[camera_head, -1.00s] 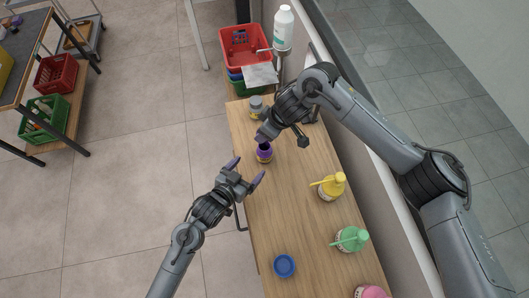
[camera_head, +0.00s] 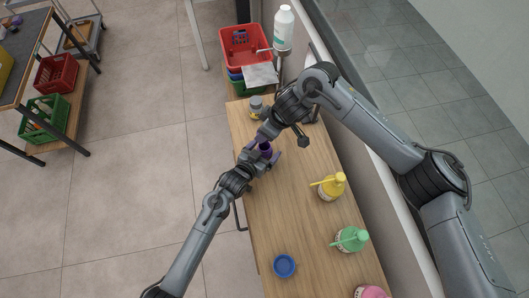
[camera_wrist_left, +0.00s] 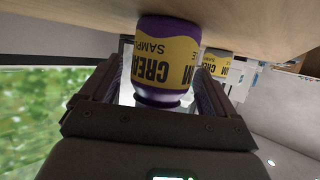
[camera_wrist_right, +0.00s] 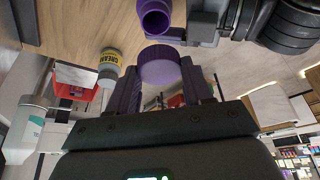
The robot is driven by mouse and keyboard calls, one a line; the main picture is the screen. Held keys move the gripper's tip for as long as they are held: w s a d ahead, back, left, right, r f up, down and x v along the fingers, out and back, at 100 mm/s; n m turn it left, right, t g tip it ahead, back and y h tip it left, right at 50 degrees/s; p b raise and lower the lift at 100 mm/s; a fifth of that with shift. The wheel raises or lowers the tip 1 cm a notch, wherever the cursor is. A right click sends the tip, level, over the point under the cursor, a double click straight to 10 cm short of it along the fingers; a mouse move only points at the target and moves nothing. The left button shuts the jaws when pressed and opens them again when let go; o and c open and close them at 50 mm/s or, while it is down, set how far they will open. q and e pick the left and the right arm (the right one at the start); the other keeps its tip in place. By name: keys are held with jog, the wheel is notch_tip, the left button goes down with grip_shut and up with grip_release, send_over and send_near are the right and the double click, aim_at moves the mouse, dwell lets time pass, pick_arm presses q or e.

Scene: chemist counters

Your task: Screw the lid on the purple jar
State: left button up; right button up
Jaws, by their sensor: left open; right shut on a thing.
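The purple jar (camera_head: 265,149) stands on the wooden counter, its mouth uncovered in the right wrist view (camera_wrist_right: 155,18). Its yellow label reading CREAM fills the middle of the left wrist view (camera_wrist_left: 166,60). My left gripper (camera_head: 262,158) is open with its fingers on either side of the jar; whether they touch it I cannot tell. My right gripper (camera_wrist_right: 160,85) is shut on the round purple lid (camera_wrist_right: 160,66), which it holds apart from the jar, close to its mouth. In the head view the lid is mostly hidden by the right gripper.
A grey-lidded jar (camera_head: 256,108) stands just beyond. Red crate (camera_head: 245,45) is past the far end. Counter around the blue lid is clear.

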pick_arm(q)
jog(key=shift+w+d+f, duration=0.1)
jog(key=shift+w+d, duration=0.05)
jog(key=c, duration=1.5)
pick_arm(e)
jog(key=shift+f, duration=2.5)
jog(key=shift+f, duration=0.15)
jog(key=shift+f, duration=0.75)
jog(key=shift+f, duration=0.1)
jog(key=shift+f, duration=0.2)
